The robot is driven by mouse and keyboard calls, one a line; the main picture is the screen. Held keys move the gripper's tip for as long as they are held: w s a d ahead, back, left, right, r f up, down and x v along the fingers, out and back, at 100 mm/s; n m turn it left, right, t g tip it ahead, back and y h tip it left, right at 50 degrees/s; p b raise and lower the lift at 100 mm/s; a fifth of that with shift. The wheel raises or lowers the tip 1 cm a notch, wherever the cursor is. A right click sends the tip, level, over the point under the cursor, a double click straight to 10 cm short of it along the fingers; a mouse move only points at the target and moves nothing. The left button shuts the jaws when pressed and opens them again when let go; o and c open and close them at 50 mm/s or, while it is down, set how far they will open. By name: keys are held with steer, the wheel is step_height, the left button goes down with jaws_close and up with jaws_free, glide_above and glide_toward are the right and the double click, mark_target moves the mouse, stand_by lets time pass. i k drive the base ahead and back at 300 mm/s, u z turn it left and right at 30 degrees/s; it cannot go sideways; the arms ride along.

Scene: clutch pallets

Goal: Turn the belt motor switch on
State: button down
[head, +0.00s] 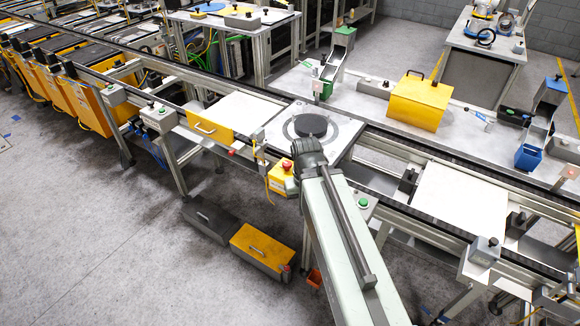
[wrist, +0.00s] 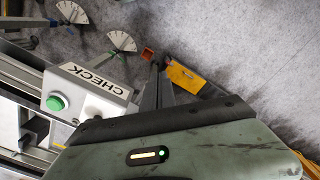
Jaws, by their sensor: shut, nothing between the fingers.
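No belt motor switch can be made out by label. In the wrist view a white box marked CHECK (wrist: 92,88) with a green button (wrist: 56,103) sits on the frame, left of my gripper (wrist: 155,68). My gripper is shut and empty, its dark fingers together over the floor. In the head view my arm reaches to the belt's near side, and its end hides my fingers. A yellow box with a red button (head: 281,176) is just left of the arm's end. A green button (head: 362,203) shows right of the arm.
A dark round disc (head: 310,125) lies on a plate on the belt line. A grey control box (head: 159,117) is on the rail at left, another (head: 485,250) at right. A yellow case (head: 262,250) and a dark case (head: 212,220) lie on the floor. Floor at lower left is clear.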

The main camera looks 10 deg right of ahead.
mark_target(286, 164)
steer(key=u, duration=1.25)
steer(key=k, duration=0.85)
steer(key=z, duration=1.05)
steer(key=i, duration=1)
steer(key=u, duration=0.15)
